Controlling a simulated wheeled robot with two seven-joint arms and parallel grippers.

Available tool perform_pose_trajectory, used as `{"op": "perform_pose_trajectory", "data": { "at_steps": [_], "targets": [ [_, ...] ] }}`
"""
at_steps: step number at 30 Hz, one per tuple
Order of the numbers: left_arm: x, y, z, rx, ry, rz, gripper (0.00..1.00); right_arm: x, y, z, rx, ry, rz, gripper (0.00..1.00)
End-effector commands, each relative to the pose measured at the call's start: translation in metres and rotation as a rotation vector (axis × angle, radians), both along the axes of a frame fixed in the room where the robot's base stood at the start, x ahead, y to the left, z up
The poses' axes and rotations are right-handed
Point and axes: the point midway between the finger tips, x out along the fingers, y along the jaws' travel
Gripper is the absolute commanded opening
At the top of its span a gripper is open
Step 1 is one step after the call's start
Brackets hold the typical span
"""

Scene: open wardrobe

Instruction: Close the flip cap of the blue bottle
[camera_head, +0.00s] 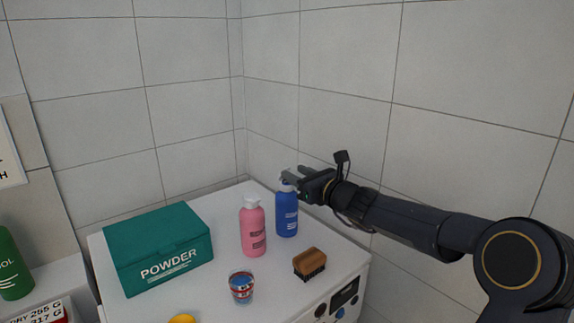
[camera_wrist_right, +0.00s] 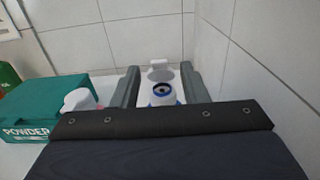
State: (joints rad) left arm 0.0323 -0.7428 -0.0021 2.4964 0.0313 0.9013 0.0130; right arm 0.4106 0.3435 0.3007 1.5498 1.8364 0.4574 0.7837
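The blue bottle (camera_head: 287,216) stands upright on the white washing machine top, near the wall corner. In the right wrist view its white top (camera_wrist_right: 163,95) shows a dark round opening, and the white flip cap (camera_wrist_right: 158,73) stands raised on the far side. My right gripper (camera_head: 291,174) is at the top of the bottle, reaching in from the right. Its two fingers are apart, one on each side of the bottle top, with visible gaps and nothing held. In the head view the gripper partly hides the cap. My left gripper is not in view.
A pink bottle (camera_head: 253,229) stands just left of the blue bottle. Tiled walls (camera_head: 345,90) rise close behind and to the right.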

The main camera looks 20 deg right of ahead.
Motion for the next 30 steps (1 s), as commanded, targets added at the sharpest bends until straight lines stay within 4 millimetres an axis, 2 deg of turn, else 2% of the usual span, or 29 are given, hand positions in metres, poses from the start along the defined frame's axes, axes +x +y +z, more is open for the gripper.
{"op": "perform_pose_trajectory", "data": {
  "at_steps": [3,9,19,27,28,30],
  "targets": [
    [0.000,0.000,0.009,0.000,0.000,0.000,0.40,0.019,0.009,0.002,0.000,0.000,0.003,0.40],
    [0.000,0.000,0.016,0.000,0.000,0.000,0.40,0.038,0.015,0.002,-0.002,-0.002,0.003,0.40],
    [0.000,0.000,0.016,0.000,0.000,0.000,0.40,0.041,0.016,0.000,-0.005,-0.002,0.002,0.39],
    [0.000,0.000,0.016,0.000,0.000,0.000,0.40,0.040,0.016,0.000,-0.005,-0.001,0.002,0.03],
    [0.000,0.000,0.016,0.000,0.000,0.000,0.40,0.040,0.016,0.000,-0.005,-0.001,0.002,0.00],
    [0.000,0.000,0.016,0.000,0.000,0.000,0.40,0.040,0.016,0.000,-0.005,0.000,0.002,0.00]
  ]
}}
